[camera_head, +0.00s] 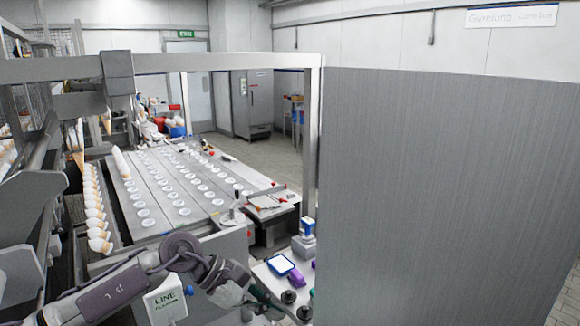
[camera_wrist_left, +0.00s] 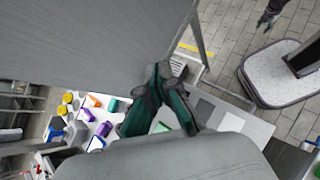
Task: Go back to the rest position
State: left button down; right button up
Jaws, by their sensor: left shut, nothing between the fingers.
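My left arm comes in from the lower left in the head view, with its gripper (camera_head: 283,305) low over a small work table, partly cut off by the lower edge. In the left wrist view the left gripper (camera_wrist_left: 160,72) has its green-and-dark fingers drawn together at the tips. Nothing is held between them. The fingers are close to a large grey panel (camera_wrist_left: 95,40).
The tall grey panel (camera_head: 450,180) fills the right of the head view. A metal post (camera_head: 313,150) stands beside it. A conveyor (camera_head: 165,190) with rows of white discs and a line of cones (camera_head: 93,205) is at left. A blue-rimmed tray (camera_head: 281,265) lies on the small table.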

pick_arm(q)
jog(key=s+d+r+n+t+h, duration=0.3)
jog(key=d+r+n+t+h, duration=0.3)
jog(key=d+r+n+h, duration=0.55)
jog(key=w+a+f+n+t+y, duration=0.1)
jog(key=a+f+n+t+y, duration=0.65)
jog(key=n, duration=0.75)
jog(key=w+a+f+n+t+y, duration=0.1)
jog(key=a+f+n+t+y, duration=0.35)
jog(key=a+n+y, duration=0.9)
jog(key=s+a+f+n+g, duration=0.4)
jog(key=s+f+n+g, duration=0.15)
jog(key=f+n, duration=0.35)
jog(key=s+a+f+n+g, duration=0.25)
jog(key=s+f+g, duration=0.3)
jog(key=s, duration=0.55)
jog(key=s+a+f+n+g, duration=0.1)
jog(key=s+f+n+g, duration=0.3)
jog(key=s+f, duration=0.5)
notch_tip(320, 180, down, 27)
jog(key=s+b, duration=0.2)
jog(key=b, duration=0.2)
jog(key=s+a+f+g+b, duration=0.2)
jog(key=s+a+f+b, duration=0.1)
jog(key=s+f, duration=1.4)
notch_tip(320, 180, down, 4)
jog(key=shift+r+m+b, duration=0.25)
jog(key=shift+m+b, duration=0.1)
jog(key=shift+b, duration=0.05)
